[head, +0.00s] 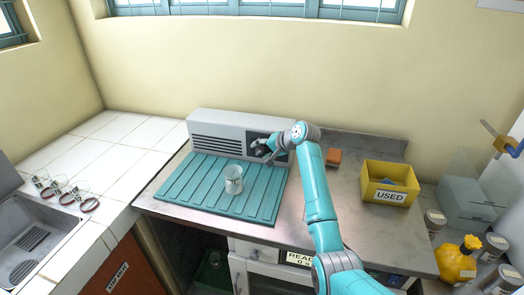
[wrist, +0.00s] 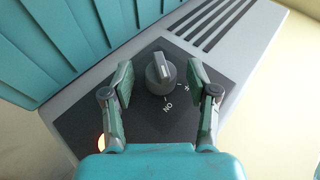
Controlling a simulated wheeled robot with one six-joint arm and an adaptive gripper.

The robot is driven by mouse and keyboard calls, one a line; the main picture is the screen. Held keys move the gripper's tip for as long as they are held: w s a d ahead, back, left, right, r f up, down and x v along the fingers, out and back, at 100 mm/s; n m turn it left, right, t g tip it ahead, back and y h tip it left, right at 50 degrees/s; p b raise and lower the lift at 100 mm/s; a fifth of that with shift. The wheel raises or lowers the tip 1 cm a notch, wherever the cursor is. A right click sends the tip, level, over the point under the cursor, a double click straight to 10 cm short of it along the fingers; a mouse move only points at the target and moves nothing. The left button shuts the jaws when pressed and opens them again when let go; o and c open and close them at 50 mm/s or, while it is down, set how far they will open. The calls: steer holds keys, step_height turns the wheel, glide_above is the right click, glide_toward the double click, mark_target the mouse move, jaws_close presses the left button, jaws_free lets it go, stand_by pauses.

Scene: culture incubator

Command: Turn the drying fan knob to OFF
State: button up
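The drying fan is a long grey box with dark vents (head: 216,143) behind the teal drying mat in the head view. Its knob (wrist: 161,74) is grey with a pale pointer line, on a dark panel (wrist: 150,122) in the wrist view. "ON" and a fan-like mark are printed beside the knob; I see no OFF label. A lit orange-white lamp (wrist: 102,142) is at the panel's lower left. My gripper (wrist: 160,78) is open, one finger on each side of the knob, with gaps showing. In the head view my gripper (head: 262,150) hides most of the panel.
A glass beaker (head: 233,180) stands on the teal ribbed mat (head: 190,190). An orange-brown block (head: 334,157) and a yellow "USED" bin (head: 388,184) are to the right. Several glass pieces lie on the white tiles (head: 110,130) near the sink. Grey counter right of my arm is partly clear.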

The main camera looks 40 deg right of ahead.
jaws_close()
steer(key=shift+g, duration=0.3)
steer(key=shift+w+a+r+g+h, duration=0.2)
steer(key=shift+g+h, duration=0.3)
steer(key=shift+g, duration=0.2)
steer(key=g+h, duration=0.1)
steer(key=n+g+h, duration=0.1)
steer(key=g, duration=0.1)
steer(key=shift+w+a+r+g+h, duration=0.15)
steer(key=shift+g+h, duration=0.15)
steer(key=g+h, duration=0.2)
steer(key=g, duration=0.1)
steer(key=shift+w+a+n+h, duration=0.2)
steer(key=shift+n+h, duration=0.1)
steer(key=shift+n, duration=0.1)
steer(key=shift+w+n+g+h, duration=0.1)
steer(key=shift+n+g+h, duration=0.2)
steer(key=shift+g+h, duration=0.7)
steer(key=shift+g, duration=0.3)
